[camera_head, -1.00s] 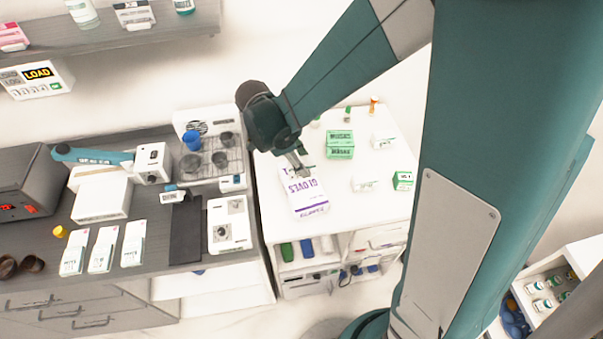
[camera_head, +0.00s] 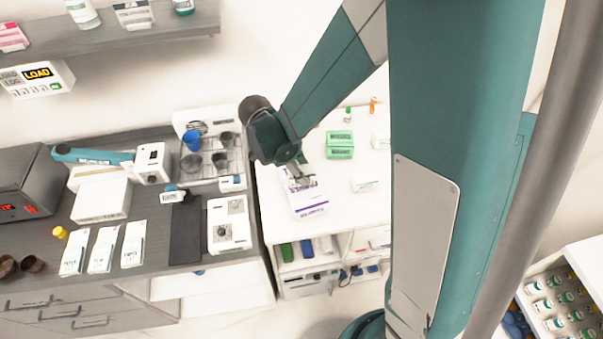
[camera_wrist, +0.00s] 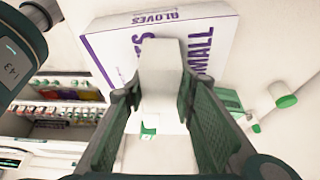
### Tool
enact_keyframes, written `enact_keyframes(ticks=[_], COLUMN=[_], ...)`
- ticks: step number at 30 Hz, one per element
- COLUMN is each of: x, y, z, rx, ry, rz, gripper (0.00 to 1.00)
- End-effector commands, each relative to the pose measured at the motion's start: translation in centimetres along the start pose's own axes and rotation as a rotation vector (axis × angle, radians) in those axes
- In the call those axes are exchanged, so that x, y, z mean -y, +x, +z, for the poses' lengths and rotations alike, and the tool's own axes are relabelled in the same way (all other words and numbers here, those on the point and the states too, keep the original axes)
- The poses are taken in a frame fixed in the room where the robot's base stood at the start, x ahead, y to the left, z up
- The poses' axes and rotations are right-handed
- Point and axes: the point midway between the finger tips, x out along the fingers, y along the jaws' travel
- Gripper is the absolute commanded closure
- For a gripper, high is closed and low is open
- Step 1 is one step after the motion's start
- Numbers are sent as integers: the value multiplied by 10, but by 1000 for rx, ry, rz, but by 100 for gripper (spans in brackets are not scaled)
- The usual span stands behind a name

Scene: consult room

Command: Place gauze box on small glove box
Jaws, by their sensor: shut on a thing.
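The small glove box (camera_head: 313,205), white with purple lettering, lies flat on the white table at its left side. In the wrist view the glove box (camera_wrist: 225,40) fills the upper middle, with "SMALL" partly covered. My gripper (camera_head: 299,180) is over the glove box. In the wrist view my gripper (camera_wrist: 158,90) is shut on a plain white box (camera_wrist: 160,65), seemingly the gauze box. That box overlaps the glove box in view; I cannot tell whether they touch. In the head view the held box is mostly hidden by my gripper.
A green-and-white box (camera_head: 340,145) stands behind and right of the glove box. A small white box (camera_head: 364,183) lies to its right. The counter at left holds a rack with a blue cup (camera_head: 191,140) and a black mat (camera_head: 186,232). My arm hides the table's right part.

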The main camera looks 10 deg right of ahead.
Motion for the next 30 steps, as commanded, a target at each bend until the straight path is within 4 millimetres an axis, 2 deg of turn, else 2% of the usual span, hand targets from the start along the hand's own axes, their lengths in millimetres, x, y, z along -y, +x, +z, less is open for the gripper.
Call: enact_keyframes(ticks=[17, 18, 21, 30], x=[0, 0, 0, 0], y=[8, 7, 6, 6], z=[3, 3, 2, 2], rx=[0, 0, 0, 0], ry=[0, 0, 0, 0], rz=[0, 0, 0, 0], gripper=[85, 69, 58, 58])
